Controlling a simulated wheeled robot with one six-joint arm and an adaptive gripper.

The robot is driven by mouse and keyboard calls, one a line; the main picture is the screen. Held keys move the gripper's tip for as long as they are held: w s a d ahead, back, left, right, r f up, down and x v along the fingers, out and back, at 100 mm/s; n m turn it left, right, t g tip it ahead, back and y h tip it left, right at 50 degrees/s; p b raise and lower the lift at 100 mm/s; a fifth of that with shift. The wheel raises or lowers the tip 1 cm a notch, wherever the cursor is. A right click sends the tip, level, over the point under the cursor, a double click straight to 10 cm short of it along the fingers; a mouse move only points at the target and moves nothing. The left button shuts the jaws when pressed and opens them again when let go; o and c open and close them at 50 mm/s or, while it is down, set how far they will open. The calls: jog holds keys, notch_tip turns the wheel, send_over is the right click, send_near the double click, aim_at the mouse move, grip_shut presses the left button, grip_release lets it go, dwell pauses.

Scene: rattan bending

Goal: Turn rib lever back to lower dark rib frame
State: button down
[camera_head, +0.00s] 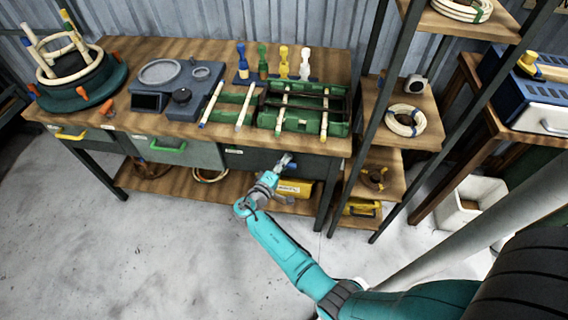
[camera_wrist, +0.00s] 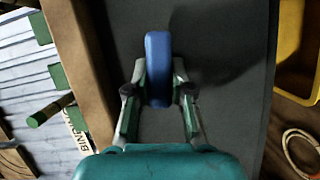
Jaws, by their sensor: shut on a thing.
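My gripper (camera_head: 286,160) is at the dark front panel under the right part of the bench. In the wrist view, my gripper (camera_wrist: 158,93) has its two fingers shut on a short blue bar handle (camera_wrist: 158,55) in front of that dark panel (camera_wrist: 225,110). I cannot tell whether this blue bar is the rib lever. On the bench top above stands a green fixture (camera_head: 268,118) with a dark frame (camera_head: 312,89) of bars and pale rods across it. My gripper is below and in front of it.
The wooden bench (camera_head: 135,50) also holds a round bending form (camera_head: 75,92), a grey scale-like device (camera_head: 160,73) and several coloured clamps. A yellow bin (camera_head: 295,190) is on the lower shelf. Black posts of a shelf rack (camera_head: 395,150) stand at right. The floor in front is clear.

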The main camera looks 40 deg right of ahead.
jog(key=shift+n, duration=0.6)
jog(key=shift+f+h, duration=0.1)
jog(key=shift+h, duration=0.2)
jog(key=c, duration=1)
grip_release()
jog(key=shift+a, duration=0.1)
jog(key=v, duration=1.1)
jog(key=shift+a, duration=0.4)
jog(key=shift+s, duration=0.15)
